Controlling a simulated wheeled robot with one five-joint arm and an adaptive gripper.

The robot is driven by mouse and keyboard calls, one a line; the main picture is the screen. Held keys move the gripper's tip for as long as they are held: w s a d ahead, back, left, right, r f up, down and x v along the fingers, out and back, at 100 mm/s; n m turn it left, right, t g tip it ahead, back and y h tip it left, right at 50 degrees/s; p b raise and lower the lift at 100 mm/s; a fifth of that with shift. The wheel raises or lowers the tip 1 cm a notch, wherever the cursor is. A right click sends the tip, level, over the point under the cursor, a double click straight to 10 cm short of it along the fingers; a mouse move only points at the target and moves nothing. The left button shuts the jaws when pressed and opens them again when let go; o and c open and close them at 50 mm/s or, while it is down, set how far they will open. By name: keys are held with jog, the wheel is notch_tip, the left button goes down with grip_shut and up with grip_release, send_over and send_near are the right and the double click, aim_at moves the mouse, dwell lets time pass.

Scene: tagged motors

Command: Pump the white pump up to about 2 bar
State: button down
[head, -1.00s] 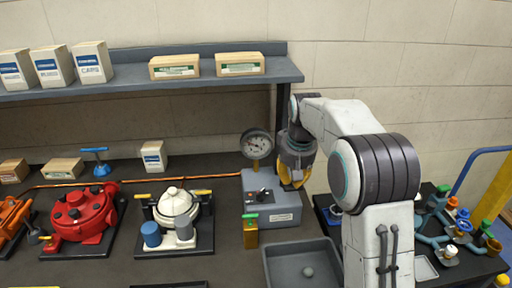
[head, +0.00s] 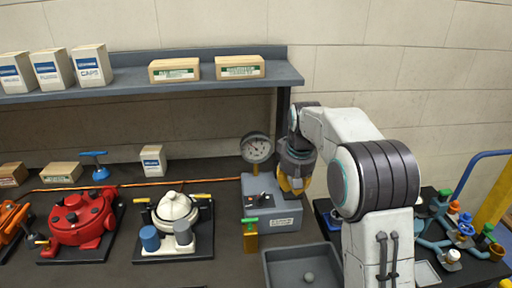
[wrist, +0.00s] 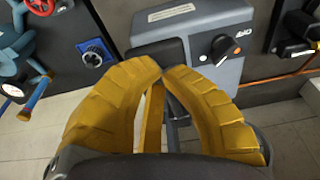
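The white pump (head: 174,208) stands on a dark plate left of centre in the head view, with yellow handles and a blue and a grey cylinder at its front. To its right is a grey box (head: 282,214) with a dial gauge (head: 257,147) above it; the needle is too small to read surely. A black knob (wrist: 219,47) on the box shows in the wrist view. My gripper (head: 292,187) hangs by the right side of the box, apart from the white pump. In the wrist view its yellow fingertips (wrist: 163,72) nearly meet, with nothing clearly held.
A red pump (head: 78,218) stands left of the white one. A grey tray (head: 283,276) with a small ball lies in front of the box. Blue valve piping (head: 440,228) is at right. A shelf (head: 125,82) with boxes runs above. A copper-coloured line (head: 110,184) crosses behind the pumps.

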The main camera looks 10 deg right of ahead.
jog(key=shift+w+p+v, duration=0.25)
jog(key=shift+p+v, duration=0.8)
jog(key=shift+v, duration=0.2)
jog(key=shift+w+p+v, duration=0.25)
jog(key=shift+p+v, duration=0.8)
jog(key=shift+v, duration=0.2)
jog(key=shift+r, duration=0.2)
jog(key=p+v, duration=0.2)
jog(key=w+p+v, duration=0.1)
jog(key=p+v, duration=0.1)
jog(key=shift+s+r+p, duration=0.1)
jog(key=shift+r+p, duration=0.2)
jog(key=shift+r, duration=0.15)
jog(key=s+r+t+b, duration=0.1)
jog(key=s+r, duration=0.1)
jog(key=s, duration=0.6)
jog(key=s+r+b, duration=0.1)
jog(key=s+r, duration=0.2)
jog(key=s, duration=0.5)
jog(key=s+f, duration=0.3)
jog(key=s, duration=0.5)
jog(key=s+f+t, duration=0.1)
jog(key=s+f, duration=0.1)
jog(key=s, duration=0.6)
jog(key=shift+f+b, duration=0.35)
jog(key=shift+b, duration=0.1)
